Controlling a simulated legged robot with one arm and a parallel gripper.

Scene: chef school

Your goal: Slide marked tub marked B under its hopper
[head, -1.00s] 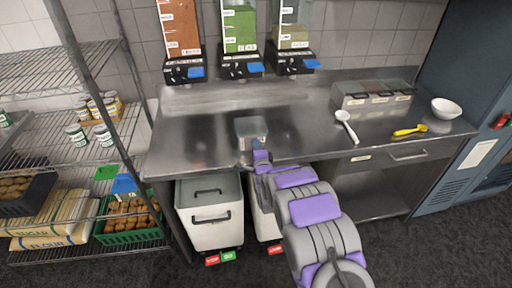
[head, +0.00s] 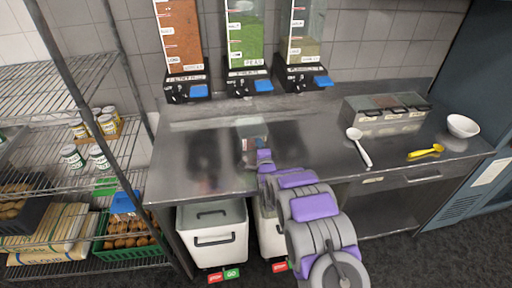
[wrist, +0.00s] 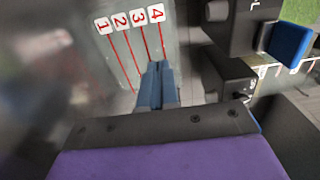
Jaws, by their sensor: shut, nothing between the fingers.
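A clear tub (head: 252,129) stands on the steel counter below the middle hopper, slightly in front of it. Its letter cannot be read. In the wrist view a clear wall (wrist: 125,45) with red lines numbered 1 to 4 shows just beyond the fingers; it appears to be the tub's. My gripper (head: 262,154) is at the tub's near side. Its blue fingers (wrist: 156,84) are shut and empty, close to or against the wall; contact cannot be told. The hoppers hold orange (head: 178,38), green (head: 246,36) and beige (head: 303,35) contents.
Black dispenser bases with blue levers (head: 263,86) line the wall. A divided container (head: 388,116), white spoon (head: 359,146), yellow utensil (head: 425,151) and white bowl (head: 462,126) are at right. The counter (head: 190,160) is clear at left. White bins (head: 212,238) stand below.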

